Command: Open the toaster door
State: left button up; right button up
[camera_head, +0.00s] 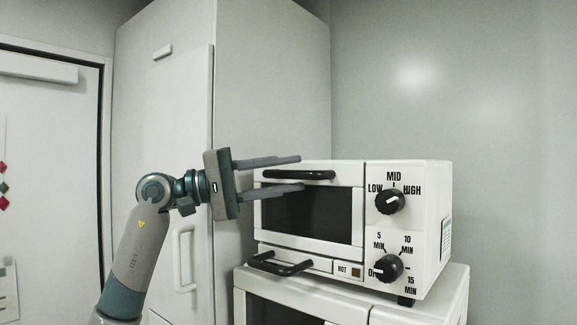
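The white toaster oven (408,172) stands at the right of the head view. Its door (318,222) has a dark window and looks shut. A black bar handle (325,175) runs along the door's top edge. My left gripper (302,172) reaches in from the left, with its fingers pointing right. The fingers are spread, one above the handle in the picture and one below it. I see no finger closed on the handle, and I cannot tell how deep the fingers are relative to it. My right gripper is out of view.
The toaster has two black knobs (390,201) on its right side and a second black handle (280,264) low on its front. It stands on another white appliance (340,297). A tall grey cabinet (270,80) rises behind my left gripper. A bare wall is at right.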

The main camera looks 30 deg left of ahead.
pick_arm(q)
jog(key=shift+w+d, duration=0.2)
jog(key=shift+d, duration=0.05)
grip_shut()
